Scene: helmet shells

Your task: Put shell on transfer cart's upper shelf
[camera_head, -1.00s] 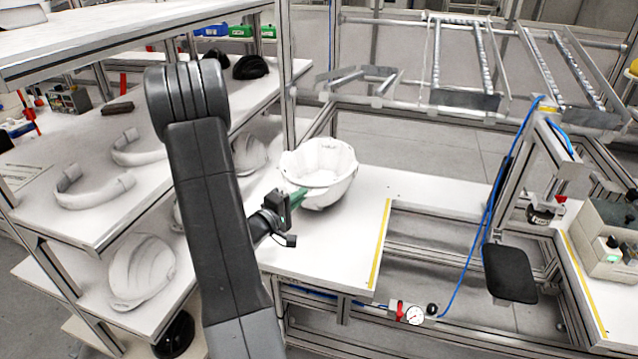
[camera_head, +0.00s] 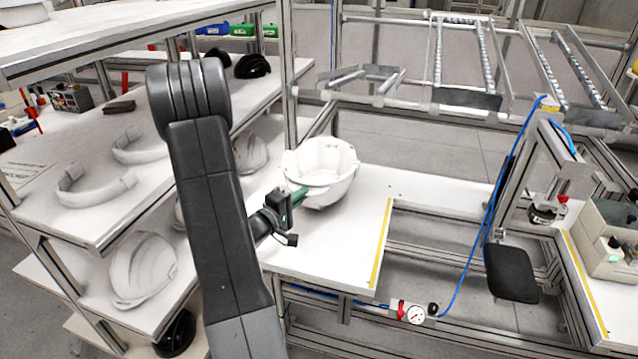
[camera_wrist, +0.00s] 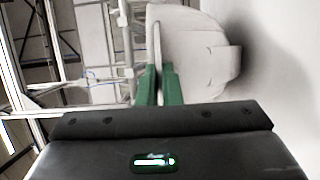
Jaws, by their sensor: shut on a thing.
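A white helmet shell (camera_head: 322,170) is open side up over the white bench top (camera_head: 330,250) in the head view. My gripper (camera_head: 298,193) is shut on the shell's near left rim with its green fingers. In the wrist view the green fingertips (camera_wrist: 159,84) pinch the edge of the shell (camera_wrist: 195,55). I cannot tell whether the shell's underside touches the bench top. I cannot make out a transfer cart for certain in these views.
A shelf rack at left holds white bands (camera_head: 95,187) and another white shell (camera_head: 142,270) on a lower level. A frame post (camera_head: 291,90) stands close behind the held shell. A blue hose (camera_head: 487,220) and a black pad (camera_head: 511,273) are at right. The bench front is clear.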

